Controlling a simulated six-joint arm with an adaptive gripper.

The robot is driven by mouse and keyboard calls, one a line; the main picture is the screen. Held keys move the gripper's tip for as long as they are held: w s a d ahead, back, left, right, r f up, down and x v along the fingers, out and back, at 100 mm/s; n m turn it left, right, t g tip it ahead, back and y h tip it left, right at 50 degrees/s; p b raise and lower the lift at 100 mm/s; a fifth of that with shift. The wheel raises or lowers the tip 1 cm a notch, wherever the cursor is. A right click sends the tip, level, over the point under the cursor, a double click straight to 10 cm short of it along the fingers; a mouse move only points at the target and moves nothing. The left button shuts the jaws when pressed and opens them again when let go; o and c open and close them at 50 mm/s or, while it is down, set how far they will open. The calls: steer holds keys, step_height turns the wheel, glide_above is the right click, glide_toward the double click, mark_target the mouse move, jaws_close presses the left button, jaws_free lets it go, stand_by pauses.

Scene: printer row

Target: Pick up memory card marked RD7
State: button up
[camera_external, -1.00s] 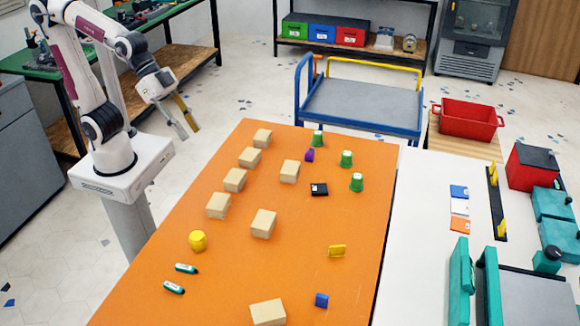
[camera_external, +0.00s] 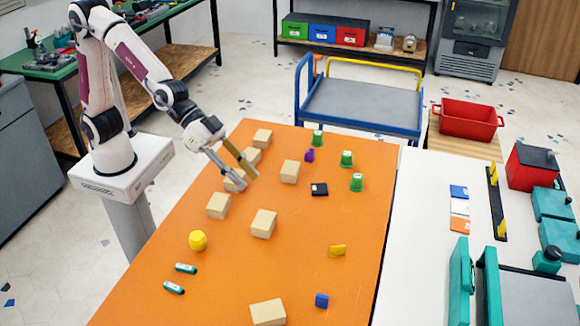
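No marking RD7 is legible in this view, so I cannot tell which thing is the memory card. A small flat black piece with a white mark (camera_external: 319,189) lies on the orange table (camera_external: 300,215). A small yellow piece (camera_external: 337,250) and a small blue piece (camera_external: 322,300) lie nearer the front. My gripper (camera_external: 249,182) is open and empty, its fingers apart. It hangs over the left part of the table among the tan blocks, left of the black piece, and partly hides one block.
Several tan blocks, such as one at the centre (camera_external: 264,223), stand on the table. Green cups (camera_external: 357,182), a purple piece (camera_external: 309,155), a yellow knob-like piece (camera_external: 198,241) and two teal sticks (camera_external: 186,268) are there too. Blue, white and orange flat pieces (camera_external: 459,207) lie on the white table.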

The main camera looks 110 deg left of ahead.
steer(key=w+d+f+t, duration=0.2)
steer(key=w+d+f, duration=0.5)
steer(key=w+f, duration=0.35)
steer(key=n+t+y, duration=0.1)
steer(key=t+y, duration=0.1)
steer(key=y, duration=0.1)
glide_toward(322, 301)
step_height(322, 301, up, 2)
steer(key=shift+s+a, duration=0.15)
steer(key=shift+s, duration=0.05)
steer(key=shift+f, duration=0.6)
steer(key=shift+w, duration=0.1)
steer(key=shift+x, duration=1.2)
steer(key=shift+a+x, duration=0.1)
steer(key=shift+x, duration=0.65)
steer(key=shift+a+x, duration=0.15)
steer(key=shift+x, duration=1.7)
